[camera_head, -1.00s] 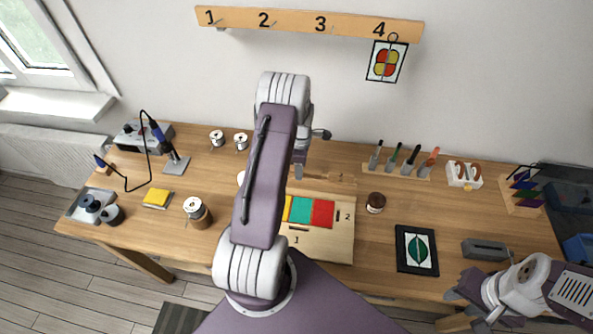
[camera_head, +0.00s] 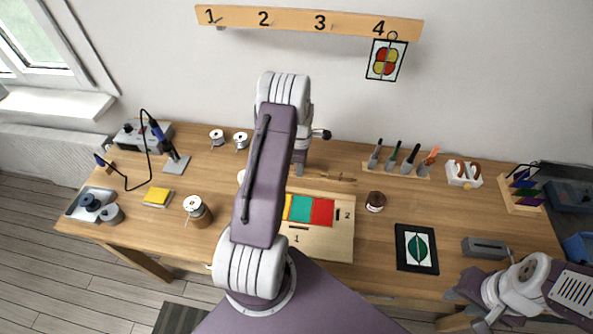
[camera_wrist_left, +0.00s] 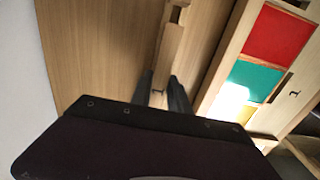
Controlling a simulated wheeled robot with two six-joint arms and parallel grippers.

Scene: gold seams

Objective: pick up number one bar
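A pale wooden bar (camera_wrist_left: 168,50) lies on the table in the left wrist view, its near end between the fingers of my left gripper (camera_wrist_left: 162,92). The dark fingers stand apart on either side of it; contact cannot be made out. In the head view the bar (camera_head: 335,178) lies behind the wooden board (camera_head: 320,245), partly hidden by my left arm. I cannot read a number on the bar. The board carries yellow, green and red panes (camera_head: 322,212) and edge marks 1 and 2. My right gripper (camera_head: 466,303) is at the lower right, seemingly open and empty.
A brown jar (camera_head: 375,202) and a framed leaf pattern (camera_head: 416,249) are right of the board. A tool rack (camera_head: 396,170) stands behind. A yellow sponge (camera_head: 158,196), a spool jar (camera_head: 197,212) and a soldering stand (camera_head: 176,163) are on the left.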

